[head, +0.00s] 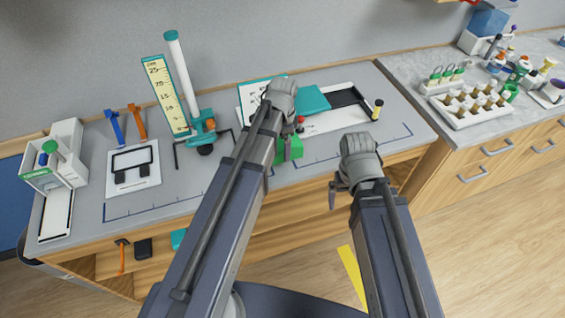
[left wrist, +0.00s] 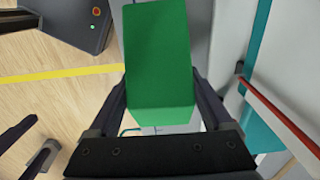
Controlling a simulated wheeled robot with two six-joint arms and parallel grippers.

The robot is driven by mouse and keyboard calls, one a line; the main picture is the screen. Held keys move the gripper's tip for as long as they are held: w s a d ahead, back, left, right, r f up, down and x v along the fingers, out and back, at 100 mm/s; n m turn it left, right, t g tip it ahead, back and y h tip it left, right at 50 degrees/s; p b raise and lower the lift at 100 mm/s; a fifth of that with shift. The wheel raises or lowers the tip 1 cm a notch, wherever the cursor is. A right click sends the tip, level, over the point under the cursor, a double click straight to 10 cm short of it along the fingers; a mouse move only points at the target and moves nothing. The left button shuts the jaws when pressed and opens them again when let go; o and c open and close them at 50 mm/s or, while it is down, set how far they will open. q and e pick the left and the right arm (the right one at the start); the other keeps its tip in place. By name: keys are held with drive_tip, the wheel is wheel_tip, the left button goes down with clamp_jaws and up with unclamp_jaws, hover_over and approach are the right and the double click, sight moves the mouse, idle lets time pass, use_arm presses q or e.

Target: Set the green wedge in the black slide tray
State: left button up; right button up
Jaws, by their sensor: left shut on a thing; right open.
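The green wedge (head: 290,149) is between the fingers of my left gripper (head: 287,135), over the front part of the grey bench top. In the left wrist view the green wedge (left wrist: 160,60) fills the space between both fingers of my left gripper (left wrist: 162,95), which is shut on it. A black recessed piece (head: 348,96), which looks like the black slide tray, lies in a white panel behind and to the right; a teal plate and my left arm hide part of that area. My right gripper (head: 338,190) is open and empty in front of the bench edge.
The teal plate (head: 313,99) lies left of the black piece. A teal stand with a white tube (head: 182,80) is at left. A vial rack (head: 468,104) sits on the right counter.

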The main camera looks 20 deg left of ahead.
use_arm(q)
drive_tip(key=shift+f+b, duration=0.3)
drive_tip(key=shift+f, duration=0.65)
use_arm(e)
drive_tip(key=shift+f, duration=0.9)
use_arm(q)
drive_tip(key=shift+f, duration=0.1)
use_arm(e)
drive_tip(key=shift+f, duration=0.1)
use_arm(q)
wheel_tip(320, 180, down, 4)
drive_tip(key=b, duration=0.3)
drive_tip(key=shift+r+b, duration=0.25)
drive_tip(key=shift+b, duration=0.15)
use_arm(e)
wheel_tip(320, 180, down, 4)
drive_tip(key=shift+r, duration=0.25)
use_arm(q)
drive_tip(key=shift+f, duration=0.15)
drive_tip(key=o, duration=1.3)
drive_tip(key=shift+c, duration=0.2)
use_arm(e)
drive_tip(key=shift+f, duration=0.15)
use_arm(q)
wheel_tip(320, 180, up, 12)
drive_tip(key=p, duration=1.2)
drive_tip(key=shift+r, duration=0.2)
use_arm(e)
wheel_tip(320, 180, up, 12)
drive_tip(key=shift+r, duration=0.2)
